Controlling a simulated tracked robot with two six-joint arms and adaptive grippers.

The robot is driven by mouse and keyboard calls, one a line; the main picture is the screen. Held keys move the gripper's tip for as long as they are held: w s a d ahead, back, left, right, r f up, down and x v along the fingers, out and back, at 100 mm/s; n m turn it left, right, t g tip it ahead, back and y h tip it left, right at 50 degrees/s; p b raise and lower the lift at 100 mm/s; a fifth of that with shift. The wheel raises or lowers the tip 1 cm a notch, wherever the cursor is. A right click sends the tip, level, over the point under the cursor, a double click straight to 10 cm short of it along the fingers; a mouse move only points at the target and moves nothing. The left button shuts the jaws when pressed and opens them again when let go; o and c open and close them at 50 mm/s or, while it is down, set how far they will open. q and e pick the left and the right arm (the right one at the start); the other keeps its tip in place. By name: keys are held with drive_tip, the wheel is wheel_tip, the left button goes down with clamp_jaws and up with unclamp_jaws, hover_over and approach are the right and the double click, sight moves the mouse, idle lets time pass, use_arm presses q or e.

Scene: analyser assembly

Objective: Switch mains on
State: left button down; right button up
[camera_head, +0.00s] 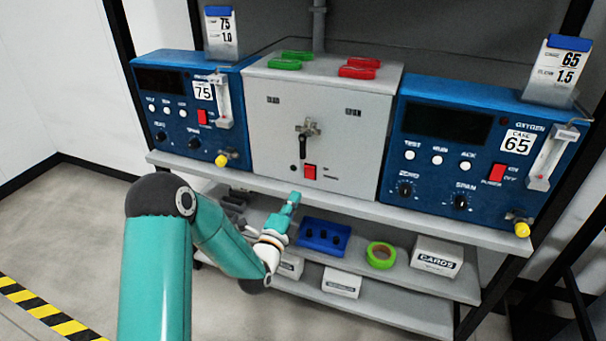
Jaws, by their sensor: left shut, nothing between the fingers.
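A grey box (340,125) stands in the middle of the shelf top between two blue analysers. A black-handled lever (303,146) points down just above the switch. My left gripper (293,198) is shut and empty. It appears just below and slightly left of the red switch, in front of the shelf edge, apart from the switch in the picture. The switch position is too small to tell. My right gripper is not in view.
Left analyser (175,80) and right analyser (450,125) each have their own red power switch and a yellow knob. Green and red pieces lie on the grey box. The lower shelf (400,275) holds a blue tray (346,236), green tape (380,262) and a cards box (437,262).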

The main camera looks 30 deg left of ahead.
sight(309, 170)
use_arm(q)
drive_tip(key=p+x, duration=0.1)
drive_tip(key=x, duration=0.8)
drive_tip(key=shift+w, duration=0.1)
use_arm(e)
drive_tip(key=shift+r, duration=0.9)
